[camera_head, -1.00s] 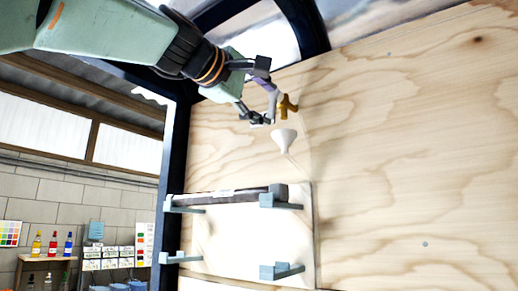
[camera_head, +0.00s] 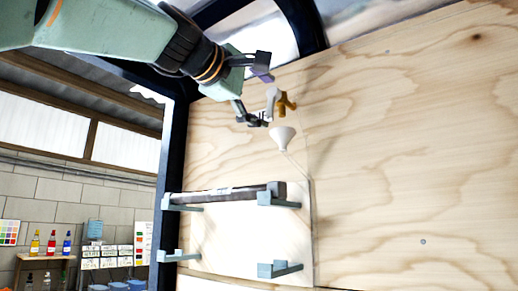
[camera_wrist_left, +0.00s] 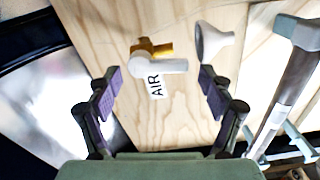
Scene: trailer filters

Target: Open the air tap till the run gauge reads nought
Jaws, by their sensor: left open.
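The air tap has a brass body (camera_head: 287,104) on the plywood wall and a pale grey lever (camera_head: 271,101). In the left wrist view the brass body (camera_wrist_left: 153,49) and lever (camera_wrist_left: 168,66) lie ahead of the jaws, beside a white label reading AIR (camera_wrist_left: 156,86). My left gripper (camera_head: 261,97) is open, its two fingers spread to either side of the lever; it also shows in the left wrist view (camera_wrist_left: 160,82). It holds nothing. I see no run gauge in either view. My right gripper is not in view.
A white funnel-shaped piece (camera_head: 282,137) sits just below the tap. Lower down, a grey bar (camera_head: 228,193) rests on blue-grey brackets (camera_head: 279,269) on a pale panel (camera_head: 232,232). The plywood to the right (camera_head: 410,150) is clear. A dark frame post (camera_head: 172,160) stands left.

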